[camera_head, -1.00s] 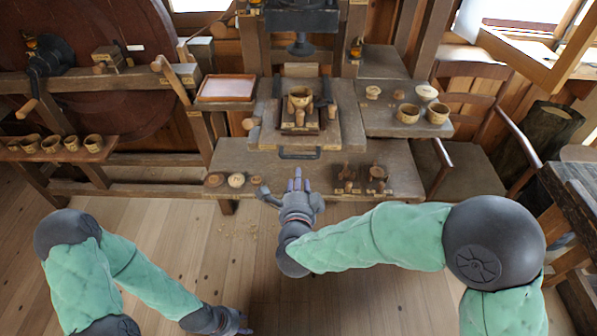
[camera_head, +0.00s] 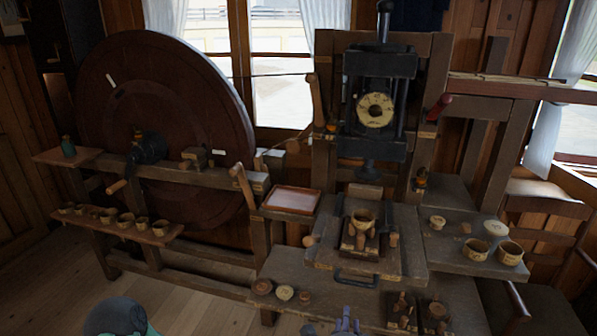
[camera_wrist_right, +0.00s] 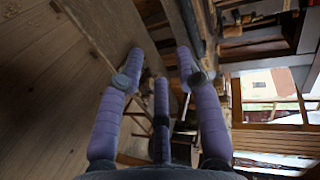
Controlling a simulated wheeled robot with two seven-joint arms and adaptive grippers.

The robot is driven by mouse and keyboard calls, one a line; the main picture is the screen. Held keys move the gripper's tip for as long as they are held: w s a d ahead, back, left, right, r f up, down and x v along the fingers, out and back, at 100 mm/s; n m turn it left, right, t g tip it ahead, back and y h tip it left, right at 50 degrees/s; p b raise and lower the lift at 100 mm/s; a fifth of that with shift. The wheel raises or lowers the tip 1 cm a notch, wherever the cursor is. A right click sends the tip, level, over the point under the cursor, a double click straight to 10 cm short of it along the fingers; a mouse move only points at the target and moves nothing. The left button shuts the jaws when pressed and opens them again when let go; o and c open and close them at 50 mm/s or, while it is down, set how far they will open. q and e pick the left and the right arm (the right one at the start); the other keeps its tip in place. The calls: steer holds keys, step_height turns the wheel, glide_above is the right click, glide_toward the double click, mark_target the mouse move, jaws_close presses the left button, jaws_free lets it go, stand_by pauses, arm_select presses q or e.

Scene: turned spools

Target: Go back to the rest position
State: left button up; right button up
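My right gripper (camera_head: 345,327) shows only by its purple fingertips at the bottom edge of the head view, in front of the lower bench shelf. In the right wrist view its purple fingers (camera_wrist_right: 160,72) are spread apart with nothing between them. They point past the edge of a wooden surface. My left gripper is out of view. Only a dark joint and a bit of green sleeve of my left arm show at the bottom left of the head view.
A wooden cup (camera_head: 363,219) stands on the press bench (camera_head: 320,256). Several cups line the left shelf (camera_head: 120,222). A large dark wheel (camera_head: 195,120) stands behind.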

steer(key=s+a+f+n+g+y, duration=0.15)
steer(key=f+n+g, duration=0.3)
steer(key=f, duration=0.65)
steer(key=s+f+n+g+y, duration=0.3)
steer(key=f+n, duration=0.3)
steer(key=f, duration=0.4)
steer(key=s+a+f+n+g+y+p, duration=0.1)
steer(key=s+f+n+g, duration=0.5)
steer(key=s+f, duration=0.6)
steer(key=s+y, duration=0.1)
steer(key=s, duration=0.2)
steer(key=shift+s+a+y, duration=0.15)
steer(key=shift+a+y, duration=0.2)
